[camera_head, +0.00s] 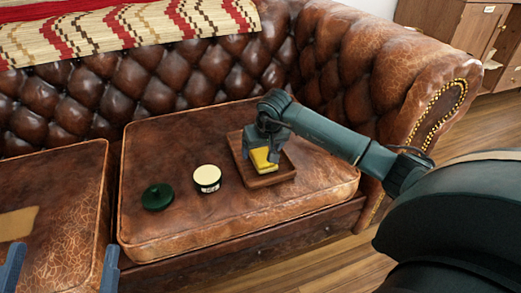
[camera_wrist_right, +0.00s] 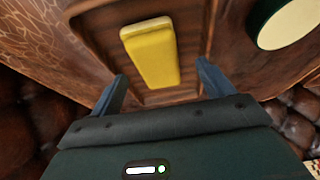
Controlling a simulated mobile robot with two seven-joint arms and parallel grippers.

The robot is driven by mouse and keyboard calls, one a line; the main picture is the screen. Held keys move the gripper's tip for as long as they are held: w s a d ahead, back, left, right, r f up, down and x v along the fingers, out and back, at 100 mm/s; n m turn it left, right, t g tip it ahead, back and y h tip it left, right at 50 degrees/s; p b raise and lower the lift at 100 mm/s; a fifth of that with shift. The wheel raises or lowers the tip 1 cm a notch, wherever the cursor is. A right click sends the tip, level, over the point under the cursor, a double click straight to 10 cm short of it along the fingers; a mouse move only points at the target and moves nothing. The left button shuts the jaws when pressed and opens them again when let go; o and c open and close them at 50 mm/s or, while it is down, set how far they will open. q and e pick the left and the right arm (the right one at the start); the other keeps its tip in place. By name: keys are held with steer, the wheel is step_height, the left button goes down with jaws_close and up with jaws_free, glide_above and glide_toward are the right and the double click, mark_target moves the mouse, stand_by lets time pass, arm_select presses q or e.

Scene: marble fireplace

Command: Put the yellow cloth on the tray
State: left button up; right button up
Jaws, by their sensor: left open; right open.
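The yellow cloth (camera_head: 264,164) is a small folded block. It lies on the brown wooden tray (camera_head: 272,181) on the sofa cushion. My right gripper (camera_head: 263,148) is open just above the cloth and hides part of it. In the right wrist view the cloth (camera_wrist_right: 151,55) lies inside the rim of the tray (camera_wrist_right: 88,25). There the fingers of my right gripper (camera_wrist_right: 161,80) are spread apart, with the cloth beyond them and not gripped. My left gripper (camera_head: 62,267) is open and empty at the bottom left, its two fingertips cut by the frame edge.
A black tin with a cream top (camera_head: 207,178) stands left of the tray. A dark green round item (camera_head: 157,197) is further left. The sofa's tufted back (camera_head: 170,85) and rolled armrest (camera_head: 395,70) rise behind and to the right. The front left of the cushion is clear.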

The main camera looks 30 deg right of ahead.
steer(key=p+v, duration=0.2)
steer(key=v, duration=0.5)
steer(key=shift+w+r, duration=0.1)
steer(key=s+a+f+m+g+y, duration=0.15)
steer(key=s+a+m+y, duration=0.4)
steer(key=a, duration=0.75)
steer(key=s+a+m+g+y, duration=0.25)
steer(key=s+a+y, duration=0.55)
steer(key=a, duration=0.5)
steer(key=s+a+r+m+t+y, duration=0.2)
steer(key=s+a+r+m+y, duration=0.5)
steer(key=m, duration=0.4)
step_height(320, 180, up, 7)
steer(key=d+m+t, duration=0.3)
steer(key=m+t, duration=0.7)
steer(key=m, duration=0.8)
arm_select(q)
steer(key=shift+s+f+n+g+y, duration=0.3)
steer(key=shift+f+n+g+y, duration=0.1)
steer(key=shift+f+y, duration=0.35)
arm_select(e)
steer(key=d+f+m+t+h, duration=0.1)
steer(key=m+h, duration=0.4)
steer(key=m, duration=0.8)
steer(key=d+f+m+t+h, duration=0.2)
steer(key=d+m+t+h, duration=0.2)
steer(key=m, duration=0.8)
steer(key=shift+w+f+m+t+h, duration=0.3)
steer(key=shift+w+m+t+h, duration=0.15)
steer(key=shift+h, duration=0.2)
